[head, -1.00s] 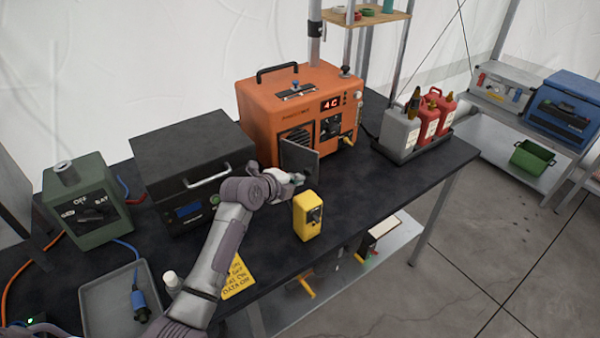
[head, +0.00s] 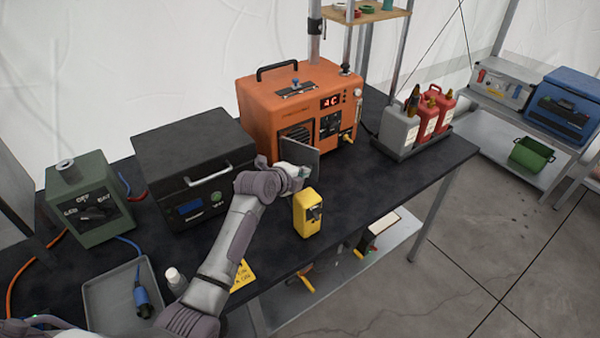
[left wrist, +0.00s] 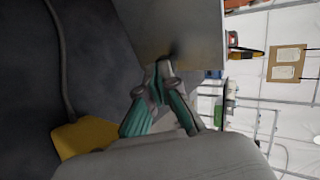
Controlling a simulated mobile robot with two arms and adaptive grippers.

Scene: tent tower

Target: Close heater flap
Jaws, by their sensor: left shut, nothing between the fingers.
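The orange heater (head: 275,110) stands at the back of the black table, its display lit. Its grey flap (head: 303,158) sticks out from the front, standing open at an angle. My left gripper (head: 304,173) is at the near face of the flap, low down, and partly hidden by my wrist. In the left wrist view the closed fingertips (left wrist: 163,66) are at the lower edge of the grey flap (left wrist: 172,25), touching or very near it. The fingers hold nothing. My right gripper is not in view.
A yellow device (head: 307,214) stands just in front of my left gripper. A black case (head: 195,155) is left of the heater. A tray of canisters (head: 405,150) is to its right. A grey tray (head: 110,300) lies at the front left.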

